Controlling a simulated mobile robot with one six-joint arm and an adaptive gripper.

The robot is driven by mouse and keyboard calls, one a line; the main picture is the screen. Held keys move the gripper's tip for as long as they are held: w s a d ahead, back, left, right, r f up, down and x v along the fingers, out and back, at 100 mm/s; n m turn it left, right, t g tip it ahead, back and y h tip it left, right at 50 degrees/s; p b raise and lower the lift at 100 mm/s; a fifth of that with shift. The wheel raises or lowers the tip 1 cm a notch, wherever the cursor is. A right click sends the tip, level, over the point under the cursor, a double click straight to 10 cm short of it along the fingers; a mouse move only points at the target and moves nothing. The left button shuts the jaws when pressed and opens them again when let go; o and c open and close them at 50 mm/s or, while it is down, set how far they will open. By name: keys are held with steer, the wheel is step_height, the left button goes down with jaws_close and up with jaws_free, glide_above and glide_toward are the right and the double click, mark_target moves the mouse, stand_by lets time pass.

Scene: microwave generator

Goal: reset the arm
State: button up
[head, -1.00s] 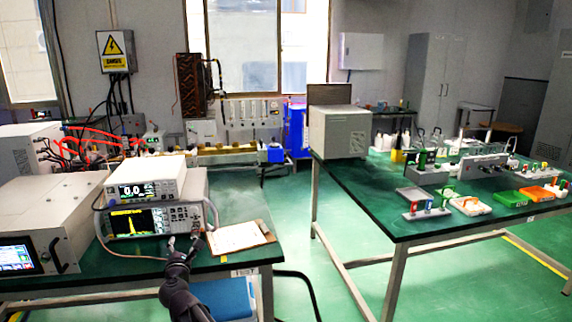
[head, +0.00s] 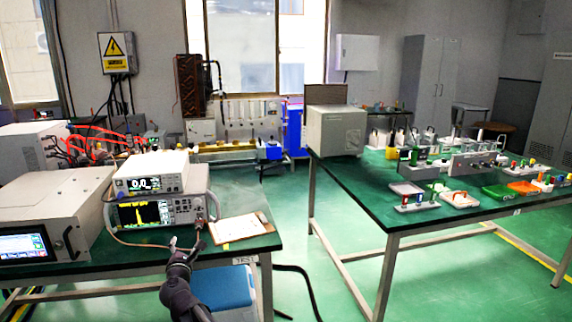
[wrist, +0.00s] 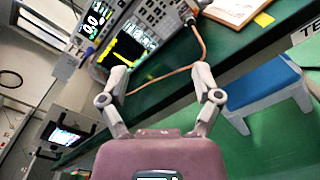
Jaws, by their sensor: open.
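My gripper (head: 186,243) is at the front edge of the left green bench in the head view, below the stacked instruments. In the wrist view my gripper (wrist: 163,78) has its two fingers spread wide, with nothing between them but a view of the bench edge and a cable. The spectrum analyzer (head: 160,214) with a yellow trace stands beyond the fingers, and its screen also shows in the wrist view (wrist: 126,50). A white meter (head: 150,174) sits on top of it. No contact between my fingers and any object shows.
A clipboard (head: 239,228) lies right of the analyzer. A blue-topped box (head: 224,287) stands below the bench edge. A grey box with a touch screen (head: 50,215) is at left. Open green floor (head: 290,225) separates this bench from the right table (head: 365,190).

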steer(key=d+f+m+g+h, duration=0.3)
steer(key=d+m, duration=0.3)
steer(key=d, duration=0.5)
steer(key=d+f+m+g+h, duration=0.25)
steer(key=d+f+m, duration=0.2)
steer(key=d, duration=0.65)
steer(key=d+f+m+g+h, duration=0.25)
steer(key=d+m, duration=0.45)
steer(key=d, duration=0.4)
steer(key=s+d+f+m+g+y, duration=0.2)
steer(key=s+d+f+m+g, duration=0.25)
steer(key=s+d+m, duration=0.35)
steer(key=s+d+f+m+g+y, duration=0.2)
steer(key=s+d+f+m+g, duration=0.4)
steer(key=s, duration=0.5)
step_height(320, 180, up, 22)
steer(key=d+n+p, duration=0.1)
steer(key=p, duration=1.9)
steer(key=shift+r+n+t+p, duration=0.25)
steer(key=shift+n+t+p, duration=0.1)
steer(key=shift+t+p, duration=0.1)
